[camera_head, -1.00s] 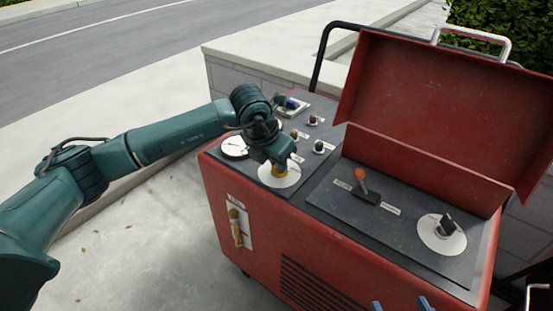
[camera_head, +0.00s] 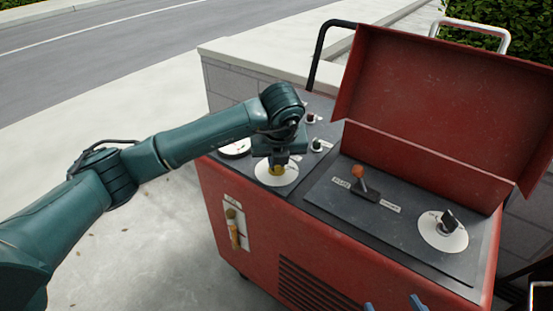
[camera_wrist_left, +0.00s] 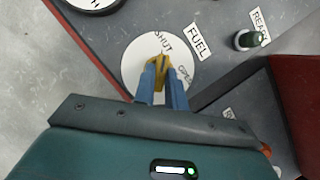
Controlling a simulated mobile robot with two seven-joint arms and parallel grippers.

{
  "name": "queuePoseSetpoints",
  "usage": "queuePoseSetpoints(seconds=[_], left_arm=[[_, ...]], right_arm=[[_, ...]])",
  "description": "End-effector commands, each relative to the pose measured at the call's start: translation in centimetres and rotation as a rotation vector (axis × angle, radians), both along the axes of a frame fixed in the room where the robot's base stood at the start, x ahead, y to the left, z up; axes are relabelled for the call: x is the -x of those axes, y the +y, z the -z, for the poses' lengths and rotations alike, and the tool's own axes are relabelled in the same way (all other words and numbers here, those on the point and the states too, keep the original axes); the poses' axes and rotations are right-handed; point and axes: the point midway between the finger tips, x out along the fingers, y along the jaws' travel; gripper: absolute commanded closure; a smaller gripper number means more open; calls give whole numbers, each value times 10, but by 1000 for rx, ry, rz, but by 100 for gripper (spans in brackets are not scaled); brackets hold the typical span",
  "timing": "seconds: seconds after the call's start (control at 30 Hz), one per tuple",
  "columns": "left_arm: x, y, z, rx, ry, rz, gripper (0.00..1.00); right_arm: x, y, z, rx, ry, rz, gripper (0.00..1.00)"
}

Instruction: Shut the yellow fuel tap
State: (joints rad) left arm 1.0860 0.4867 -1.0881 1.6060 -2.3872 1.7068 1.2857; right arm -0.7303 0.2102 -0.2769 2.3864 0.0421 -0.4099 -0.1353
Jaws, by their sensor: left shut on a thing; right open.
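The yellow fuel tap (camera_wrist_left: 160,64) sits on a round white plate (camera_wrist_left: 131,70) marked SHUT and OPEN, with a FUEL label beside it. In the left wrist view its visible tip points up toward the word SHUT. My left gripper (camera_wrist_left: 164,72) is shut on the tap, its blue fingers on either side. In the head view my left gripper (camera_head: 277,166) comes down over the tap (camera_head: 277,171) and partly hides it. My right gripper (camera_head: 393,304) shows only as two separate blue fingertips at the bottom edge, open, in front of the red machine (camera_head: 240,195).
A lever with an orange knob (camera_head: 359,172) and a black knob on a white dial (camera_head: 443,238) stand to the right. The raised red lid (camera_head: 450,100) is behind them. A gauge (camera_head: 235,148) and small knobs (camera_head: 316,144) are close to my left gripper.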

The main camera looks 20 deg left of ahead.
Motion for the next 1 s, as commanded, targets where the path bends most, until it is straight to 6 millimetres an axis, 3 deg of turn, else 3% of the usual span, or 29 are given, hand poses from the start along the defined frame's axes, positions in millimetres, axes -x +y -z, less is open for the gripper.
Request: queuePoseSetpoints(seconds=[0.67,0.7,0.93,1.0], left_arm=[[0,-1,0,1,3,-59,100],[0,-1,0,1,3,-59,85],[0,-1,0,1,2,-57,66],[0,-1,0,1,2,-57,65]], right_arm=[[-2,0,0,5,-7,-3,36],[-2,0,0,5,-7,-3,36],[-2,0,0,4,-6,-2,36],[-1,0,1,3,-3,-1,36]])
